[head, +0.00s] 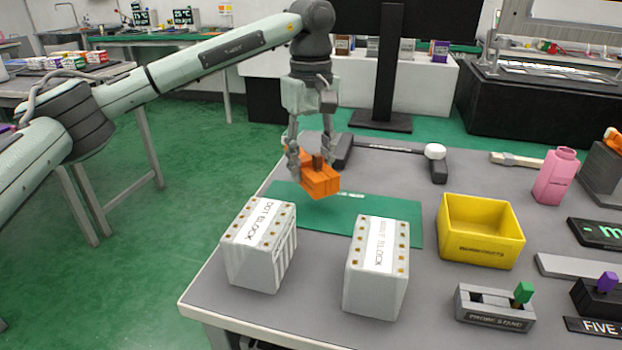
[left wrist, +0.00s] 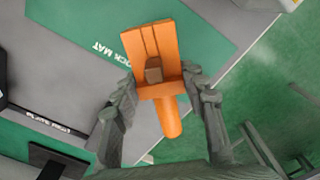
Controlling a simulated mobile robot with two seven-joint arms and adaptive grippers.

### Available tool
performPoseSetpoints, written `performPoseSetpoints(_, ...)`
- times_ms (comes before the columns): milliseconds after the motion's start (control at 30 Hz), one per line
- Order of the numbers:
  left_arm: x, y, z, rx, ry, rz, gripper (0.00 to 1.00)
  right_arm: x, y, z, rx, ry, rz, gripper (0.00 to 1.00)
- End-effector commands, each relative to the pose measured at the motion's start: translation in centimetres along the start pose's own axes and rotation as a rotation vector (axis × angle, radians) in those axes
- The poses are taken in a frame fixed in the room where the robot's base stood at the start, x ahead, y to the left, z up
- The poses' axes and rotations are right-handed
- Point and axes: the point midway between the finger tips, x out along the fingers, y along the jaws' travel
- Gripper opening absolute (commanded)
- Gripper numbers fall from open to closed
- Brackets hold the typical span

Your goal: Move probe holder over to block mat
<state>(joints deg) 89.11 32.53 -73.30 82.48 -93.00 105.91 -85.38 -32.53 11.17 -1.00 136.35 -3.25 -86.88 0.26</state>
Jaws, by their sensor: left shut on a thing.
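The orange piece (head: 320,182), which I take to be the probe holder, is a slotted block with a small brown part on it. My left gripper (head: 306,160) is shut on it, fingers on either side. In the left wrist view the orange holder (left wrist: 152,45) has a rounded handle towards my wrist, between the fingertips (left wrist: 162,90). The green block mat (head: 345,215) lies on the table; the holder appears above its back left part, but contact is unclear. The lettered mat also shows in the left wrist view (left wrist: 70,20). My right gripper is not in view.
Two white blocks, DOT BLOCK (head: 258,255) and another (head: 378,275), stand at the mat's front edge. A yellow bin (head: 480,240) is right of the mat. A mallet (head: 437,160) lies behind. A grey probe stand (head: 494,312) with a green lever is front right.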

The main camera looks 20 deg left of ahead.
Motion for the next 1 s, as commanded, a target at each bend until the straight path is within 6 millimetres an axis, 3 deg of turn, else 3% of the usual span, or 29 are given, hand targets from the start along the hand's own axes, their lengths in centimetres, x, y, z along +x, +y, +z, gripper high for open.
performPoseSetpoints(300, 3.8, 0.0, 0.0, 0.000, -0.001, -0.002, 0.09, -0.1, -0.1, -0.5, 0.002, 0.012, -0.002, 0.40)
performPoseSetpoints(733, 4.4, 0.0, 0.0, -0.001, 0.000, 0.000, 0.09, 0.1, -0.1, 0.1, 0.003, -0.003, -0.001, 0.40)
performPoseSetpoints(767, 4.3, 0.0, 0.0, -0.001, 0.000, 0.000, 0.46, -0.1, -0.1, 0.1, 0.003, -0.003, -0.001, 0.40)
performPoseSetpoints(900, 4.3, 0.0, 0.0, -0.001, 0.000, 0.000, 0.63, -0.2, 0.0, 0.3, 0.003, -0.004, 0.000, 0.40)
performPoseSetpoints(1000, 4.3, 0.0, 0.0, -0.001, 0.000, 0.000, 0.63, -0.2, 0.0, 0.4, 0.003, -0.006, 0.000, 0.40)
